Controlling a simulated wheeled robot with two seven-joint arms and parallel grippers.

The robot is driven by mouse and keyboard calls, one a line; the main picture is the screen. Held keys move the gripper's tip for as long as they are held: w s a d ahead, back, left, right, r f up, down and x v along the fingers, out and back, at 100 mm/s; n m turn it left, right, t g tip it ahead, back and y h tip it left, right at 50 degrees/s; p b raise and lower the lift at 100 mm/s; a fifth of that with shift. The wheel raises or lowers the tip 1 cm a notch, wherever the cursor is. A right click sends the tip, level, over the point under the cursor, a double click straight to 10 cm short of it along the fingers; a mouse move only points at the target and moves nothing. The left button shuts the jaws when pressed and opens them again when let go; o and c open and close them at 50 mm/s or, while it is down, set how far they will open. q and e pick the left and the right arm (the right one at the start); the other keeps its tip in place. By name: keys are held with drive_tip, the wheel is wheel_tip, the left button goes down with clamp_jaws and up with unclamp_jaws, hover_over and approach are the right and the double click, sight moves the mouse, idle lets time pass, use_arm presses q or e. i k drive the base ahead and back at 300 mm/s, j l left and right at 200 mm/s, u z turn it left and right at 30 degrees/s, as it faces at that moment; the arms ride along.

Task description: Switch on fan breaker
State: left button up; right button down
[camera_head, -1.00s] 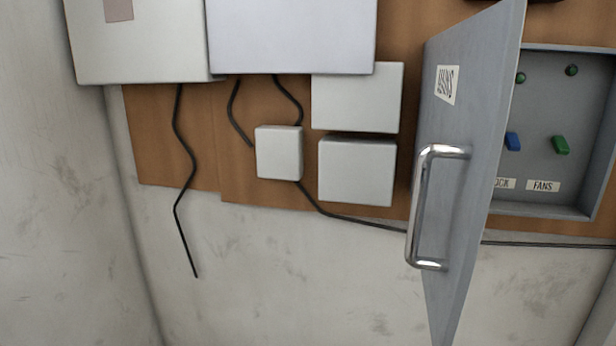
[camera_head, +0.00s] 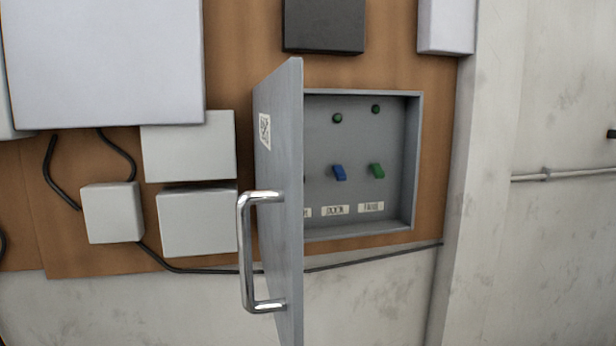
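The grey breaker box (camera_head: 412,160) is fixed to a brown wooden board, with its door (camera_head: 281,150) swung open toward me. The door has a metal handle (camera_head: 246,250). Inside, the green fan breaker switch (camera_head: 377,171) is at the right, above a label reading FANS (camera_head: 371,207). A blue switch (camera_head: 339,173) is to its left, above a label reading DOCK (camera_head: 335,210). A green indicator lamp sits above each of these two switches, over the fan switch (camera_head: 376,109) and over the blue switch (camera_head: 338,118). The door hides the box's left part. Neither gripper shows.
Several pale boxes hang left of the door, including a large one (camera_head: 105,60). A dark box (camera_head: 324,25) is above the breaker box. A white wall pillar (camera_head: 487,150) stands right of the board. A cable runs below the box. The space before the switches looks clear.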

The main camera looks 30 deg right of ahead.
sight(376, 169)
drive_tip(key=z, duration=1.25)
